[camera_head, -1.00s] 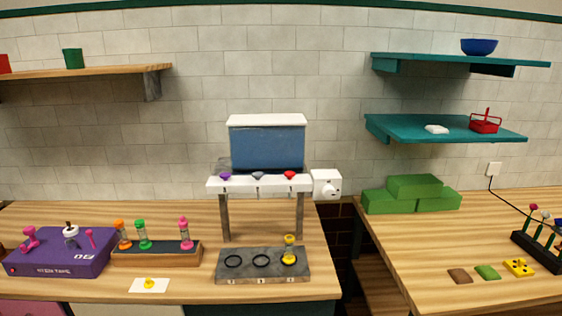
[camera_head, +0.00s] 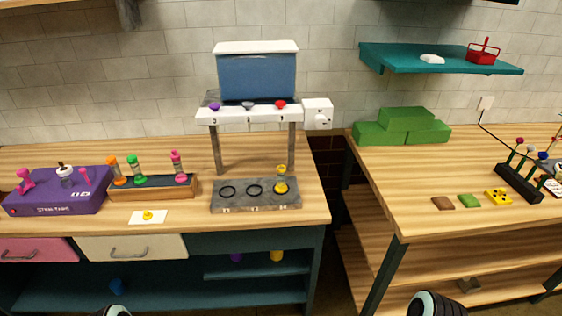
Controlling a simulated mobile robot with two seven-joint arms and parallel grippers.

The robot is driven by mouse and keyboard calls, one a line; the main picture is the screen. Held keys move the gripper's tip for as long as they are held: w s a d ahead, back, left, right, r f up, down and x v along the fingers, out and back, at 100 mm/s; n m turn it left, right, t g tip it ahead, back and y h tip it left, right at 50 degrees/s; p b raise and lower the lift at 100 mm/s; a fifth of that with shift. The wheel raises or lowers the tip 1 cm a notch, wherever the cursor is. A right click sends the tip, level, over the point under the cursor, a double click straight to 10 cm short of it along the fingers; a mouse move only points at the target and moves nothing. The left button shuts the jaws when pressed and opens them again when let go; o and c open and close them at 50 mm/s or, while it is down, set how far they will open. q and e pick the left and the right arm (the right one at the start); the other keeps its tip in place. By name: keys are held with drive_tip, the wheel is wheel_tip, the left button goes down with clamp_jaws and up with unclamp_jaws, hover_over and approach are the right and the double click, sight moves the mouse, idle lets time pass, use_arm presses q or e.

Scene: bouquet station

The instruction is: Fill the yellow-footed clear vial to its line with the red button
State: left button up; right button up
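The yellow-footed clear vial (camera_head: 281,178) stands upright at the right-hand ring of the grey slab (camera_head: 256,207), with yellow at its top and foot. Its line and any liquid inside are too small to make out. The red button (camera_head: 280,104) is on the right of the white dispenser bar (camera_head: 232,116), above the vial. A purple button (camera_head: 214,106) and a grey button (camera_head: 248,105) sit to its left. A blue tank (camera_head: 257,78) with a white lid stands above the bar. Only dark rounded parts of my arms show at the bottom edge; no gripper fingers are in view.
A wooden rack (camera_head: 153,191) of several coloured vials and a purple box (camera_head: 58,193) stand to the left. A white card with a yellow piece (camera_head: 148,216) lies in front. A white socket box (camera_head: 318,115) is beside the bar. A gap separates the two tables.

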clamp_jaws()
idle(1.9)
